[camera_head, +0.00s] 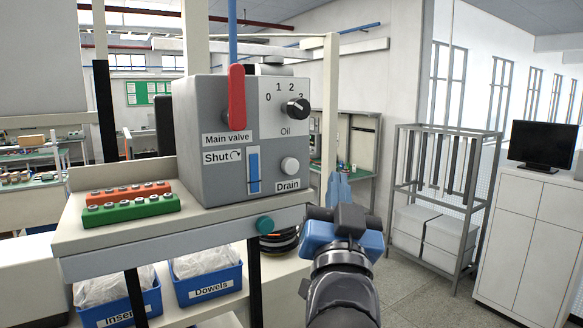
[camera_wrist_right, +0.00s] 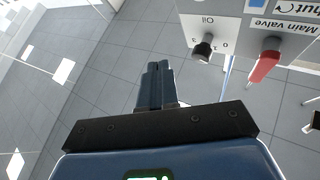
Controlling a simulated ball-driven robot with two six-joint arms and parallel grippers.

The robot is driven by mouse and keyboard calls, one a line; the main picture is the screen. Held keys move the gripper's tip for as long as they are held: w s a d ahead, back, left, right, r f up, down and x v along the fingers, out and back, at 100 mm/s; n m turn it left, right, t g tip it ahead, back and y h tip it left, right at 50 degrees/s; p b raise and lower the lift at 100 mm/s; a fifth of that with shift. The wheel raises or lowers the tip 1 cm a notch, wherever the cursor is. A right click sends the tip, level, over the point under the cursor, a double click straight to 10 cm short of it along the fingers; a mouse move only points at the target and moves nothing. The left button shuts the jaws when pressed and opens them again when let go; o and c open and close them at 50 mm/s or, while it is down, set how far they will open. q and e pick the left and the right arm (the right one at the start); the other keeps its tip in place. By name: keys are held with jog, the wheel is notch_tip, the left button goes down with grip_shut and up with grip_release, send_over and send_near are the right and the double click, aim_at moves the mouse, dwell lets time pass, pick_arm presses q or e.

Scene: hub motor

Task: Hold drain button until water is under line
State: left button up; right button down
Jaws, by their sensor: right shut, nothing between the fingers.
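The grey control box (camera_head: 230,140) stands on a shelf. The white round drain button (camera_head: 290,166) is low on its front, above the "Drain" label. The sight gauge (camera_head: 254,170) left of it shows blue water over most of its height; I cannot make out the line. My right gripper (camera_head: 338,188) is shut and empty, to the right of the box and apart from the button. In the right wrist view the shut fingers (camera_wrist_right: 156,86) point over the floor, with part of the box (camera_wrist_right: 230,30) at the upper right. My left gripper is not in view.
The box also carries a red main valve lever (camera_head: 237,97) and a black oil knob (camera_head: 297,109). A green round button (camera_head: 265,224) sits on the shelf's front edge. Red and green blocks (camera_head: 130,205) lie left of the box. Blue bins (camera_head: 208,287) stand below.

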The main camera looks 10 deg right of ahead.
aim_at(290, 166)
jog(key=shift+w+a+b, duration=0.1)
jog(key=shift+w+a, duration=0.4)
jog(key=shift+w, duration=0.9)
jog(key=shift+w+a+b, duration=0.15)
jog(key=shift+w+a, duration=0.4)
jog(key=shift+w, duration=0.85)
jog(key=shift+w+a+b, duration=0.1)
jog(key=shift+w+a, duration=0.4)
jog(key=shift+w, duration=0.9)
jog(key=shift+w+a+b, duration=0.3)
jog(key=shift+w, duration=0.5)
jog(key=shift+s, duration=0.15)
dwell(2.3)
jog(key=shift+s+d, duration=0.3)
jog(key=shift+s, duration=0.35)
